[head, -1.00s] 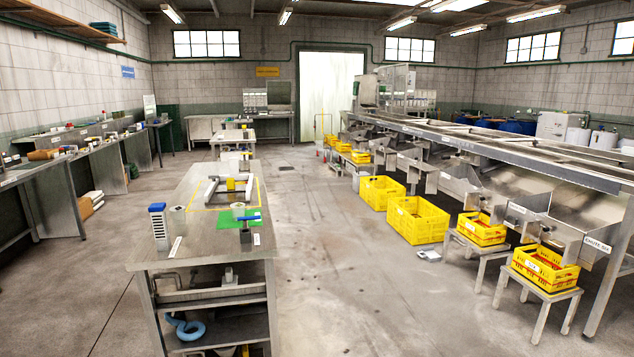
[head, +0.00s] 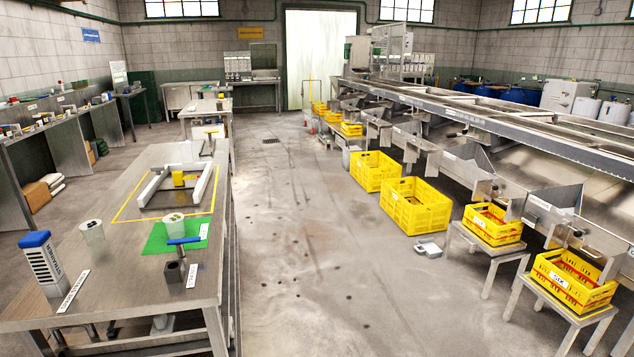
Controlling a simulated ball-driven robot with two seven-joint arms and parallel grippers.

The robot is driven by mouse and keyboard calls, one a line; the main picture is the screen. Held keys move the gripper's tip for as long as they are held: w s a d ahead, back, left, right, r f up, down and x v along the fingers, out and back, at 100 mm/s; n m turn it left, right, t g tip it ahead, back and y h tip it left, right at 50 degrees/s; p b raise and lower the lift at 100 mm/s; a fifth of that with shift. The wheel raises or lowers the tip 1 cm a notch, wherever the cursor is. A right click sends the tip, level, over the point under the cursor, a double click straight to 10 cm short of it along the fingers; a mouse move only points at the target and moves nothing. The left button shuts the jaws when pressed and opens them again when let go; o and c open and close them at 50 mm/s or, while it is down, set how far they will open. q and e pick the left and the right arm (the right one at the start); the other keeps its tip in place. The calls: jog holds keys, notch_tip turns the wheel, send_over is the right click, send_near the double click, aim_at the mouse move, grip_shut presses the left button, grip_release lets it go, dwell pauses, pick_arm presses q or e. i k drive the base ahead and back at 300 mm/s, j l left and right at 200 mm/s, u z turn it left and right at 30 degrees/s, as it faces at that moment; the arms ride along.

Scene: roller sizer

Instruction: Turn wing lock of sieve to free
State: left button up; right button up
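Neither of my grippers is in the head view. A pale U-shaped frame (head: 146,192) with two rails lies on the steel table (head: 120,262) at the left, inside a yellow outline. A yellow block (head: 186,179) sits between its rails. I cannot tell whether this frame is the sieve, and no wing lock can be made out on it. A blue-handled tool (head: 184,240) stands in a small dark block (head: 172,275) near the table's right edge.
A green mat (head: 158,240) bears a pale cup (head: 173,223); another cup (head: 92,235) and a blue-topped perforated block (head: 42,262) stand to its left. Open floor (head: 310,270) runs right of the table. Yellow crates (head: 415,207) and stools (head: 478,252) line the sizer.

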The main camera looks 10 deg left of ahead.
aim_at(157, 169)
jog(key=i, duration=3.8)
jog(key=i+l+u, duration=0.15)
jog(key=i, duration=1.5)
jog(key=l+u, duration=0.05)
